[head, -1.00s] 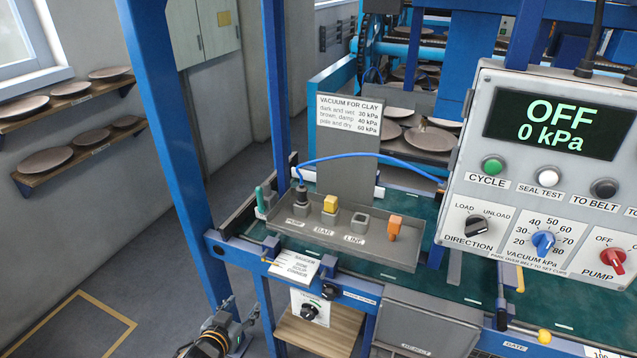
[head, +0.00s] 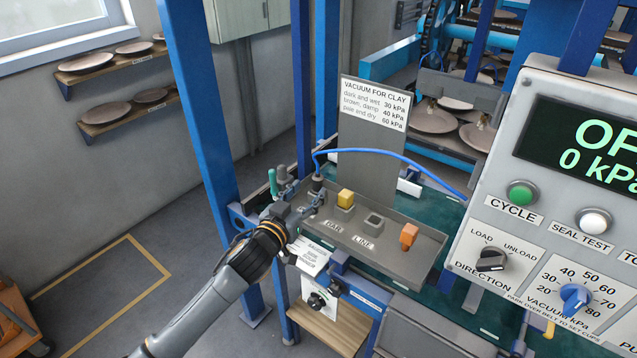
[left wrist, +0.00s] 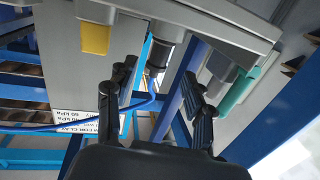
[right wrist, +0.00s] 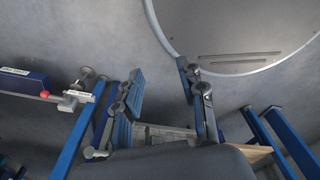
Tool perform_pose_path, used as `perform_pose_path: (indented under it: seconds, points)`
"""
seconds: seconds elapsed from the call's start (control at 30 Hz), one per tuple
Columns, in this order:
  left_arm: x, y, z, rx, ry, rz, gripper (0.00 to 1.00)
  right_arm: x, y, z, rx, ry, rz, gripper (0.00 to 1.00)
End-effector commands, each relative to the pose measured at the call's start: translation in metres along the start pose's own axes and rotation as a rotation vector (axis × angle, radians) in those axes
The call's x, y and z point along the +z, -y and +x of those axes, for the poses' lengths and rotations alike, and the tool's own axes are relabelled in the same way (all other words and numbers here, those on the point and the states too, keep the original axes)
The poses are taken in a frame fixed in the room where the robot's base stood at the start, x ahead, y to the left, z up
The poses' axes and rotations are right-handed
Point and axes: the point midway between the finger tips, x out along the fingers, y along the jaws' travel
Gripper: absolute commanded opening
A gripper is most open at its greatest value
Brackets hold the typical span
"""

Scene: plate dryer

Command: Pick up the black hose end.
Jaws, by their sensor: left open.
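The black hose end (head: 317,184) stands upright in the tray's far-left socket, and the blue hose (head: 385,152) arcs from it to the right. My left gripper (head: 303,203) is at the tray's left end, close beside the hose end, with its fingers hiding the socket and its label. In the left wrist view the black hose end (left wrist: 158,56) shows between the two spread fingers of my left gripper (left wrist: 160,72), with space on both sides. My right gripper (right wrist: 160,70) is open and empty in the right wrist view.
A sign (head: 376,105) rises behind; the control panel (head: 530,215) is right.

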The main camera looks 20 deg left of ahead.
Motion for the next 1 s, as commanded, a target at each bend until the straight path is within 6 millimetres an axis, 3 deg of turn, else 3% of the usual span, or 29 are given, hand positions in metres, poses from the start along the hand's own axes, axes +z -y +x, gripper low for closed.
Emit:
perform_pose_path:
  seconds: [0.23, 0.53, 0.87, 1.0]
  points:
    - [-0.003, -0.001, 0.016, -0.001, 0.0, 0.002, 0.53, -0.013, -0.015, -0.008, 0.019, -0.019, 0.004, 0.4]
    - [-0.003, -0.003, 0.052, -0.001, 0.001, 0.001, 0.53, -0.011, -0.016, -0.021, 0.019, -0.015, 0.004, 0.4]
    - [-0.002, -0.003, 0.058, 0.0, 0.001, 0.001, 0.53, -0.01, -0.012, -0.021, 0.014, -0.013, 0.001, 0.4]
    - [-0.002, -0.003, 0.058, 0.0, 0.001, 0.001, 0.28, -0.009, -0.007, -0.021, 0.009, -0.012, 0.002, 0.4]
